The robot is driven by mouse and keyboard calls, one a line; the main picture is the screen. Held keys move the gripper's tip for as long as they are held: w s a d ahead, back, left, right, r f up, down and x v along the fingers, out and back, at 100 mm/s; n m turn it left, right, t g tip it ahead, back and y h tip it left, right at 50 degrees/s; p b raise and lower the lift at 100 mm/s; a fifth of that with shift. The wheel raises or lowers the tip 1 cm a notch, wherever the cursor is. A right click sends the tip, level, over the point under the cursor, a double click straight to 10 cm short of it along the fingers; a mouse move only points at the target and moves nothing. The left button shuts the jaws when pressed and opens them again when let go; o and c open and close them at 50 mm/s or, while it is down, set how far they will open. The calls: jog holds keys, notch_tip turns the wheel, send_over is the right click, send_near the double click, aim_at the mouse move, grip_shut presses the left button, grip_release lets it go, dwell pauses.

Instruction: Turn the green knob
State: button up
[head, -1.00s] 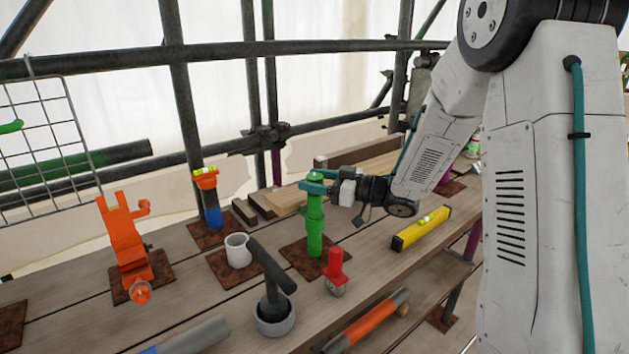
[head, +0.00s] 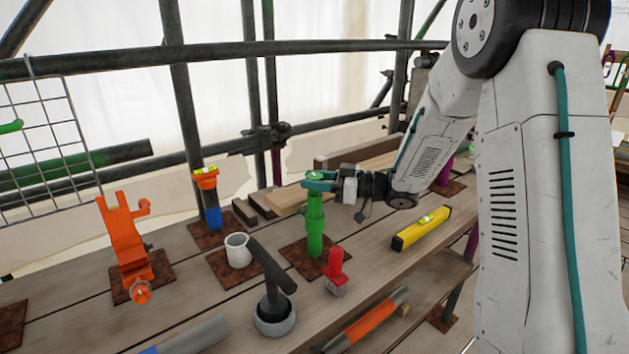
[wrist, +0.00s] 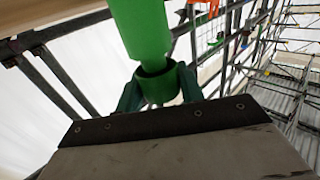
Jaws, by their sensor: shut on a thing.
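The green knob (head: 316,176) is the top of an upright green post (head: 315,235) that stands on a rusty plate (head: 293,262) on the plank bench. My gripper (head: 317,182) is shut on the knob from the right side, with its teal fingers around it. In the wrist view the green post (wrist: 142,28) runs up from the knob (wrist: 158,82), which sits between the two fingers of my gripper (wrist: 160,90). The finger tips partly hide the knob's sides.
A red-handled tool (head: 335,272) and a mallet in a grey cup (head: 275,315) stand just in front of the post. A white mug (head: 238,250) is to its left. A yellow level (head: 421,228) lies to the right. An orange bracket (head: 127,240) stands at far left.

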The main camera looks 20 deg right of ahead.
jog(key=shift+n+g+y, duration=0.65)
jog(key=shift+n+g, duration=0.4)
jog(key=shift+g, duration=0.55)
jog(key=shift+n+g+y, duration=0.65)
jog(key=shift+n+g, duration=0.4)
jog(key=shift+g, duration=0.55)
jog(key=o, duration=1)
jog(key=shift+c, duration=0.2)
jog(key=s+d, duration=0.1)
jog(key=d, duration=0.6)
jog(key=shift+s+d, duration=0.15)
jog(key=shift+d, duration=0.25)
